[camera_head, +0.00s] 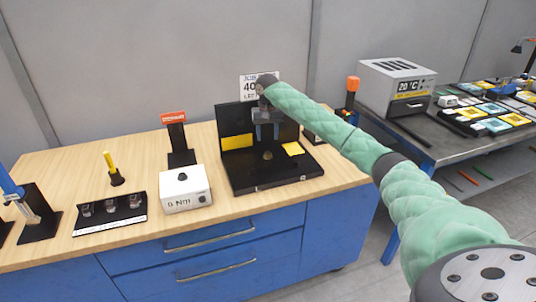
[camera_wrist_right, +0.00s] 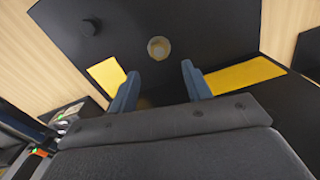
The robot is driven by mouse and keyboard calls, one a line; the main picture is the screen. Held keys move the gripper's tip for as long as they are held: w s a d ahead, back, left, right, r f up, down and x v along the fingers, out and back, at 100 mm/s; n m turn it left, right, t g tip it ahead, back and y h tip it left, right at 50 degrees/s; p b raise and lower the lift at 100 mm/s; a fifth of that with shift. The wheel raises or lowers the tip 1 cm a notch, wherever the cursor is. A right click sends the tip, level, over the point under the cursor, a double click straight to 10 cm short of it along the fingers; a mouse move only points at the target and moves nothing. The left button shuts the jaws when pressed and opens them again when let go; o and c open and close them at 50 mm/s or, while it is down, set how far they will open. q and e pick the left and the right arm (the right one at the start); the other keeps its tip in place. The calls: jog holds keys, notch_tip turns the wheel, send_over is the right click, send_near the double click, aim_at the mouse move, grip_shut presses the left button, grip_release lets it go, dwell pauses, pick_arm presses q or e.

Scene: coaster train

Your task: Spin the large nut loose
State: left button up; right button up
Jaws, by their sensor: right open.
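A small round brownish piece, which looks like the nut (camera_head: 268,155), sits on the base of the black L-shaped fixture (camera_head: 228,120). In the right wrist view a round tan piece (camera_wrist_right: 158,48) shows just beyond the fingertips, roughly centred between them; I cannot make out its flats or thread. My right gripper (camera_head: 267,137) points down over the fixture, above the nut and apart from it. In the right wrist view its two blue-grey fingers (camera_wrist_right: 160,72) are spread with nothing held. My left gripper is not in view.
The fixture carries yellow panels (camera_head: 237,141) and a black knob (camera_wrist_right: 90,27). Left of it stand a white box (camera_head: 186,190), a red-topped stand (camera_head: 174,117) and a black rack (camera_head: 110,214). A grey side table with an oven-like box (camera_head: 397,85) is at right.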

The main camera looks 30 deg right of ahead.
aim_at(268, 153)
jog(key=m, duration=0.3)
jog(key=shift+b, duration=0.3)
jog(key=shift+m, duration=0.4)
jog(key=shift+f, duration=0.1)
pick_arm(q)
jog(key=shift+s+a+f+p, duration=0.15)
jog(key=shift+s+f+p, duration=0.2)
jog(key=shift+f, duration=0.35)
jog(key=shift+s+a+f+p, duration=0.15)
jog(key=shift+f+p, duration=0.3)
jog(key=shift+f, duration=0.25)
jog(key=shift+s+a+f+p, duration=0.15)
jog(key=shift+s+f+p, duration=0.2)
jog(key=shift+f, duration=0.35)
pick_arm(e)
jog(key=shift+d+f, duration=0.1)
jog(key=shift+f, duration=3.7)
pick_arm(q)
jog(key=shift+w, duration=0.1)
pick_arm(e)
jog(key=c, duration=1)
